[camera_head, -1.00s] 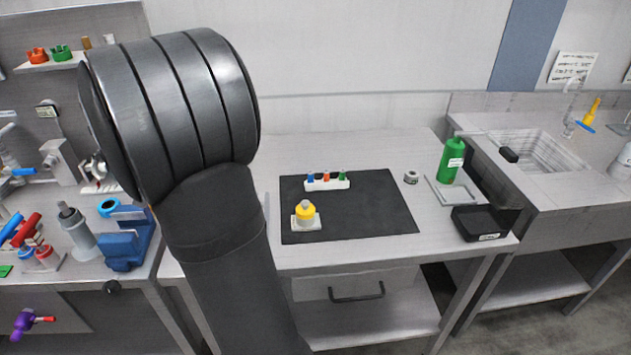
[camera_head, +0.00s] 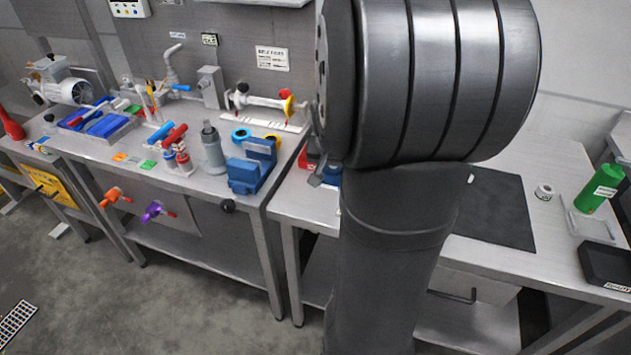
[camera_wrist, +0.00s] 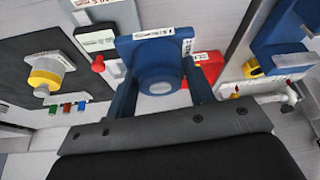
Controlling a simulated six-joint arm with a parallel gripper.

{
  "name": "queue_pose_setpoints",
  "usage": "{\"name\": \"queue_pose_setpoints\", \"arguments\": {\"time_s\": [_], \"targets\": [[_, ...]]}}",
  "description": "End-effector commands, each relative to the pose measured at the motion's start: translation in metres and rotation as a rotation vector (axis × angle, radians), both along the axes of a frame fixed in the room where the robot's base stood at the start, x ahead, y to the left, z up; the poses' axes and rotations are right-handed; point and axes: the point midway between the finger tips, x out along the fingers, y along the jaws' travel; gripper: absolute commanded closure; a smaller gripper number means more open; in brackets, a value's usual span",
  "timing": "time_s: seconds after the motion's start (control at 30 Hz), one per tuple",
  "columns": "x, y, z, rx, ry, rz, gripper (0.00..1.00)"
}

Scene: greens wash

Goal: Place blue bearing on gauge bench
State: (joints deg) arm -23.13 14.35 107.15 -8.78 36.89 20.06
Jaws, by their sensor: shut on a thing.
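In the wrist view, the blue bearing (camera_wrist: 158,50) is a block with a round hub and a white label. It sits between the two dark fingers of my gripper (camera_wrist: 160,88), which is shut on it. Behind it are a pale surface and a red object (camera_wrist: 210,66). In the head view my arm hides most of the gripper, and a small blue patch shows at the arm's left edge. Two benches show there: the left bench (camera_head: 190,215) and the middle bench with a black mat (camera_head: 500,210). I cannot tell which is the gauge bench.
A blue vise (camera_head: 252,165), a grey bottle (camera_head: 212,150) and several tools crowd the left bench. On the middle bench stand a green bottle (camera_head: 600,188) and a black tray (camera_head: 606,264). The wrist view shows a yellow-topped piece (camera_wrist: 47,72) on the mat.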

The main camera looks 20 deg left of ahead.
Motion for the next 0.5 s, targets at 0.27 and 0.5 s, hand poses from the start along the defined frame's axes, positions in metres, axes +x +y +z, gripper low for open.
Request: {"name": "queue_pose_setpoints", "arguments": {"time_s": [0.27, 0.5], "targets": [[0.004, 0.058, -0.034, -0.001, 0.000, 0.004, 0.87], [0.005, 0.071, -0.045, 0.000, 0.000, 0.000, 0.87]]}}
